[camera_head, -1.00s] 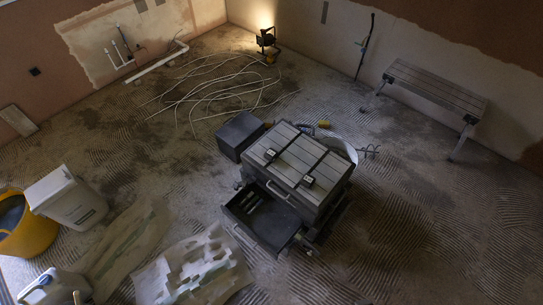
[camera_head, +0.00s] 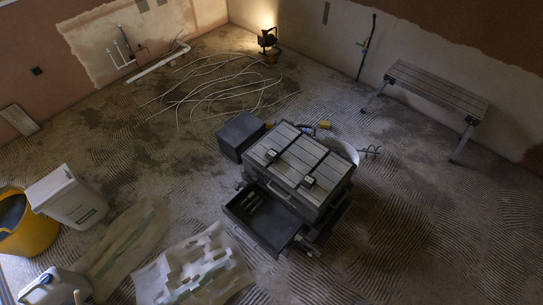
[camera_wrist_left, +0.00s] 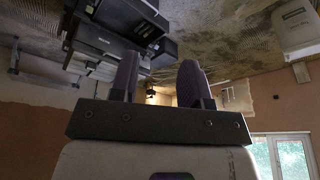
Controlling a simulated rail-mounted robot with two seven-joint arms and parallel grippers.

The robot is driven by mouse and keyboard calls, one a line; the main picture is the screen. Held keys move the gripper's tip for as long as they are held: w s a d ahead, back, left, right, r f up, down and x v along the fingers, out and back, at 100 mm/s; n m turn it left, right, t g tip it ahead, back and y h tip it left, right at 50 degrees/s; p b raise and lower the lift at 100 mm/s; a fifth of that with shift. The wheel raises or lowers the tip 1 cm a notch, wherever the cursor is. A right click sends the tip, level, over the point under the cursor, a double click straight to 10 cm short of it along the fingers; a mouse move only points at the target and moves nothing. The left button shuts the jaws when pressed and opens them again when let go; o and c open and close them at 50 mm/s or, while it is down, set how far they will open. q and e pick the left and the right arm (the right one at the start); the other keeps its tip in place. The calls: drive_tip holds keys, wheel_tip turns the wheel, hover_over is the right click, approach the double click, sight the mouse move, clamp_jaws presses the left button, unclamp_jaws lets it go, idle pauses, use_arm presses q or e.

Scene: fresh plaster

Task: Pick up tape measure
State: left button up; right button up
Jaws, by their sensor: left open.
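I cannot make out a tape measure for certain in either view. A small yellow thing (camera_head: 324,124) lies on the floor behind the grey tool chest (camera_head: 300,160); it is too small to identify. The chest's front drawer (camera_head: 277,232) is open, and several small pale shapes (camera_head: 254,202) show inside it, too small to name. My left gripper (camera_wrist_left: 158,78) shows in the left wrist view, its two dark fingers apart with nothing between them. Neither gripper shows in the head view.
A dark box (camera_head: 240,135) stands beside the chest. A bench (camera_head: 437,91) stands by the right wall. Loose cable (camera_head: 220,88) and a lit work lamp (camera_head: 268,42) are at the back. A white bucket (camera_head: 68,197) and yellow tub (camera_head: 30,232) stand left. The right floor is clear.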

use_arm(q)
drive_tip(key=shift+o, duration=0.3)
drive_tip(key=o, duration=0.9)
drive_tip(key=shift+o, duration=0.2)
drive_tip(key=shift+w, duration=0.1)
